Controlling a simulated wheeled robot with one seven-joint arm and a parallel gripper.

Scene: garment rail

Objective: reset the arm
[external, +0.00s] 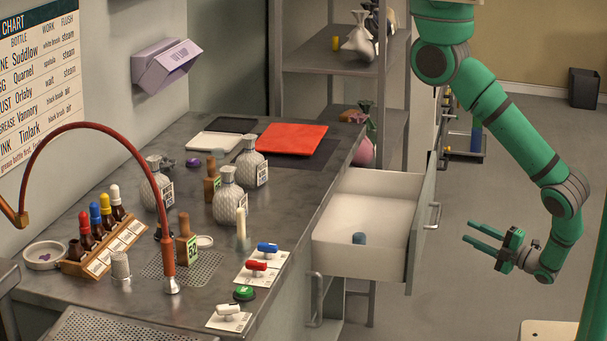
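My green arm hangs down at the right of the external view. My gripper (476,234) is at its lower end, in the air to the right of the open drawer. Its two fingers point left and stand apart, with nothing between them. The open white drawer (335,238) sticks out from the counter, and a small blue-grey cylinder (359,238) stands inside it. The drawer front with its handle (434,216) lies between the drawer's inside and my gripper.
The grey counter (305,195) holds several bottles, a dropper rack (103,245), a red mat (292,139) and a red hose (165,240). Metal shelves (335,65) stand behind the drawer. A dark bin (583,88) stands at the back right. The floor (500,160) around my gripper looks clear.

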